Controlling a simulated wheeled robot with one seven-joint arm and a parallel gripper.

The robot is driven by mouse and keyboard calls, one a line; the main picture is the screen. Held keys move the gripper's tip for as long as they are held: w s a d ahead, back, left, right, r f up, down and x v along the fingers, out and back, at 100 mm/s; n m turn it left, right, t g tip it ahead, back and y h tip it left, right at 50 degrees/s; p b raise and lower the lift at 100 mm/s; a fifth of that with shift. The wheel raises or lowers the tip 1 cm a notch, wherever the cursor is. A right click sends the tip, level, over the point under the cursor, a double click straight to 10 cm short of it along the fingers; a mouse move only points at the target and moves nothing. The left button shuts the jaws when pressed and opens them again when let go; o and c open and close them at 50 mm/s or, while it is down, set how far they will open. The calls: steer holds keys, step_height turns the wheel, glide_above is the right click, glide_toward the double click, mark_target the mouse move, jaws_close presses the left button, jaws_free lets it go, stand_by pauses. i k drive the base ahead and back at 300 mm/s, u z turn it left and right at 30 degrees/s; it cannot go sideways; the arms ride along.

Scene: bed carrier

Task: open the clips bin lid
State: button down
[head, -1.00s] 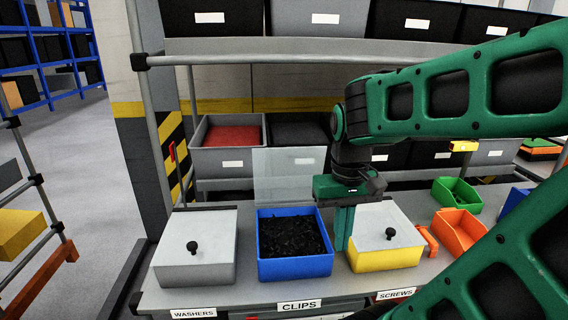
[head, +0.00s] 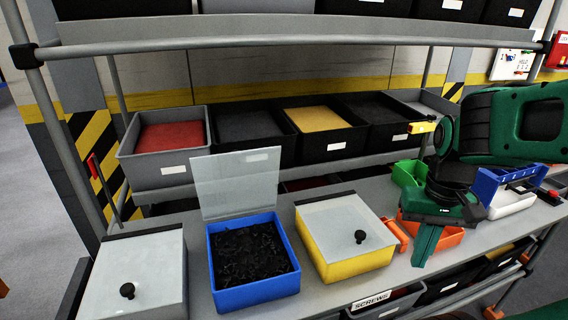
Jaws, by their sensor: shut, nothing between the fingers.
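The clips bin (head: 256,293) is a blue box full of small black pieces on the bench. Its pale, see-through lid (head: 236,185) stands upright along the back edge, so the bin is open. In the current head view its label is not visible. My gripper (head: 425,258) is shut and empty, pointing down to the right of the yellow bin, well apart from the blue bin and its lid.
A yellow bin (head: 352,264) with a closed knobbed lid stands right of the blue bin, above the SCREWS label (head: 371,299). A grey bin (head: 135,279) with a closed lid stands at left. Orange (head: 441,235), green (head: 407,174) and blue trays crowd my gripper. A shelf with bins stands behind.

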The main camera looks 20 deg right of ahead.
mark_target(235, 155)
steer(key=z, duration=0.4)
steer(key=k, duration=1.55)
steer(key=u, duration=0.95)
steer(key=i, duration=0.5)
steer(key=z, duration=0.05)
